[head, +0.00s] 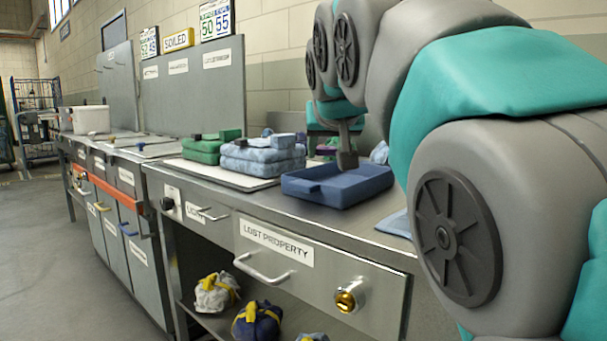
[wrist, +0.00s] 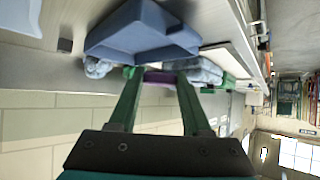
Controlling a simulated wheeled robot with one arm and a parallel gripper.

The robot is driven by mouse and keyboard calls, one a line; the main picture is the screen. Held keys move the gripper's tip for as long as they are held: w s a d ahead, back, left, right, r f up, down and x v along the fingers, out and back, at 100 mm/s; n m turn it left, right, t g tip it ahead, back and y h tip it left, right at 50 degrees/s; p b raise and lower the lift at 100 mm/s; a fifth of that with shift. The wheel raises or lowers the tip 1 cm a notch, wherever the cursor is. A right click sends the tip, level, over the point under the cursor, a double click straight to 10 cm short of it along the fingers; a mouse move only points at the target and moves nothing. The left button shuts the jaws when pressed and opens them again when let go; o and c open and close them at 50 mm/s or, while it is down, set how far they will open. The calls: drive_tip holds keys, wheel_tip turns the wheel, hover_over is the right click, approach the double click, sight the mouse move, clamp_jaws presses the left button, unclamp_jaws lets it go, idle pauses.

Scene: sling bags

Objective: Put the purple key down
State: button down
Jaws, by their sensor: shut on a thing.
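In the wrist view, the two green fingers of my gripper (wrist: 160,84) reach up the picture. A purple thing, which I take to be the purple key (wrist: 158,76), sits between their tips, and the gripper is shut on it. Its full shape is hidden. The blue tray (wrist: 135,45) lies beyond the fingertips in that view. In the head view, the blue tray (head: 345,193) stands on the metal counter, with my gripper above and behind it, partly hidden by my arm. I cannot tell the gap between key and counter.
Folded blue cloth bags (head: 262,158) and green ones (head: 203,148) lie on a white board left of the tray. The counter (head: 222,192) has a "Lost Property" drawer (head: 310,268) with a brass lock (head: 350,297). Tied bundles (head: 257,322) sit on the shelf below.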

drive_tip(key=shift+w+a+f+p, duration=0.15)
drive_tip(key=shift+w+a+f, duration=0.85)
drive_tip(key=shift+w, duration=1.4)
drive_tip(key=shift+w+a+f+p, duration=0.1)
drive_tip(key=shift+w+a+f, duration=0.8)
drive_tip(key=shift+w, duration=1.45)
drive_tip(key=shift+w+a+f+p, duration=0.15)
drive_tip(key=shift+w+a+f, duration=0.45)
drive_tip(key=shift+w+a, duration=1.3)
drive_tip(key=shift+w+d+f, duration=0.1)
drive_tip(key=shift+w+d, duration=0.4)
drive_tip(key=shift+d, duration=0.05)
drive_tip(key=shift+f, duration=0.4)
drive_tip(key=shift+f+b, duration=0.15)
drive_tip(key=shift+b, duration=0.2)
drive_tip(key=shift+c, duration=1.7)
unclamp_jaws()
